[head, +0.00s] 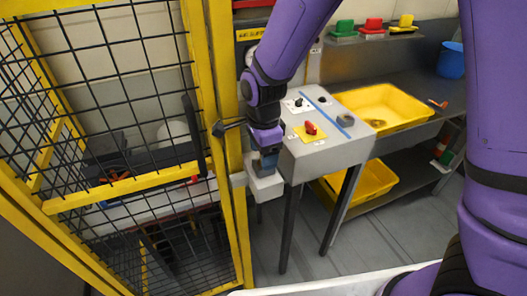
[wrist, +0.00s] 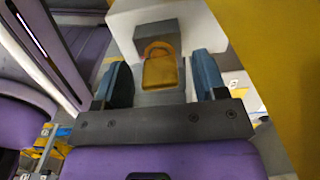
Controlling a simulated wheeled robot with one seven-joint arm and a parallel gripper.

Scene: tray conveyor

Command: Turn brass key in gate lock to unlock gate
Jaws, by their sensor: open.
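The brass key (wrist: 161,70) sits in the gate lock and shows in the wrist view, in front of a grey block on a white housing (wrist: 195,22). My gripper (wrist: 163,80) is open, with one dark blue finger on each side of the key. A gap shows between the key and each finger. In the head view my gripper (head: 266,162) is at the white lock box (head: 266,187) on the yellow gate post. It hides the key there. The gate (head: 110,110) has a yellow frame with black mesh and looks closed.
A grey control console (head: 325,150) with a red knob on a yellow plate stands close to the right of my gripper. A yellow tray (head: 345,100) lies on the bench beyond it. A dark gate handle (head: 192,130) is to the left.

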